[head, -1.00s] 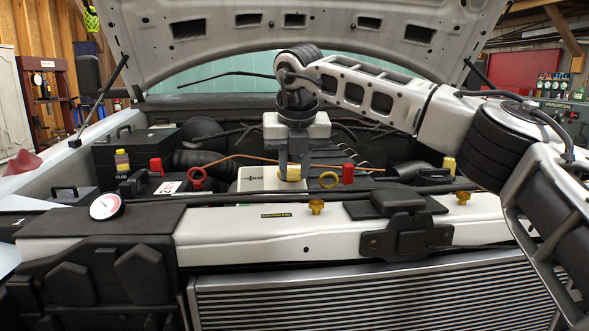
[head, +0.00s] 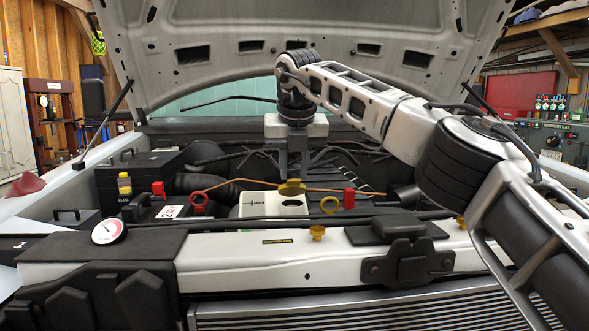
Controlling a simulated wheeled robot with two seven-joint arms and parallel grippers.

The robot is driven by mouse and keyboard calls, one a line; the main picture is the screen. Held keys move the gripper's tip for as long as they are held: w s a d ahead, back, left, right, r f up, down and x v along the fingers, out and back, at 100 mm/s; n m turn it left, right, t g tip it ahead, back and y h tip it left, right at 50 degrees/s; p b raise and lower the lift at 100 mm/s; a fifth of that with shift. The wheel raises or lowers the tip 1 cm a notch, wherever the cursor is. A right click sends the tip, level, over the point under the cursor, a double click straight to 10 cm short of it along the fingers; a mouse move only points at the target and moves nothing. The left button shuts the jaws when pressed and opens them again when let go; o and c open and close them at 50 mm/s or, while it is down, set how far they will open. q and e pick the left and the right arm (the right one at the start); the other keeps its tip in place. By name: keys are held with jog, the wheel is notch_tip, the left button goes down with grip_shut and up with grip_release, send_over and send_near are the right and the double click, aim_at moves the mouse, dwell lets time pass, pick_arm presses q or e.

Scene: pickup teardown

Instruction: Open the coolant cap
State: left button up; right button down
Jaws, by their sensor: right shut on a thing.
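The coolant tank (head: 258,206) is a pale box in the middle of the engine bay, with a dark round opening in its top. The yellow coolant cap (head: 291,188) is off the tank, just above and behind that opening in the picture. My right gripper (head: 292,177) points down from above and is shut on the cap. The fingers hide the cap's far side. My left gripper is not in view.
A yellow cap (head: 317,232) sits on the front crossbar. The raised hood (head: 330,25) hangs overhead.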

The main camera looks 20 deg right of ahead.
jog(key=shift+w+d, duration=0.15)
jog(key=shift+d, duration=0.05)
